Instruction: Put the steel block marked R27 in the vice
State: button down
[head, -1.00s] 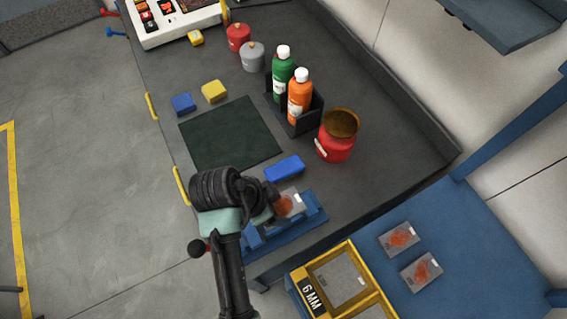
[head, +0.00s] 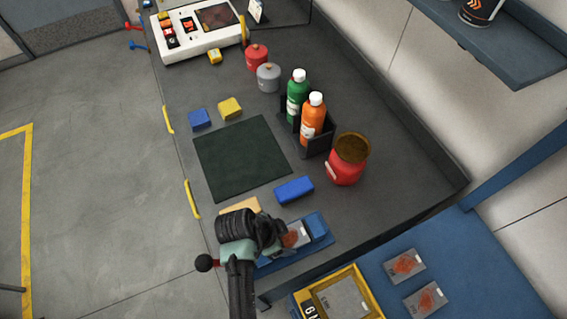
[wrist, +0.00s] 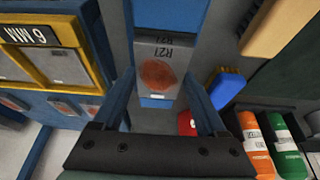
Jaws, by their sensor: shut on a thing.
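The steel block (head: 294,236) is a grey piece with a rust-red patch. In the wrist view the steel block (wrist: 158,48) carries a mark that reads like R27, its last character not quite clear. My gripper (head: 278,236) is shut on it, one finger on each side, as the wrist view of my gripper (wrist: 160,95) also shows. The blue vice (head: 318,228) stands at the bench's near end. The block is at the vice, with blue vice parts (wrist: 170,14) on both ends of it in the wrist view. Whether it rests on the vice floor is hidden.
A red pot (head: 345,170) and a bottle holder (head: 318,140) stand farther back. A yellow-framed tray (head: 375,294) and rusty plates (head: 404,265) are on the blue table. The dark mat (head: 240,160) is clear.

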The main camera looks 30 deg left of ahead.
grip_release()
jog(key=shift+f, duration=0.1)
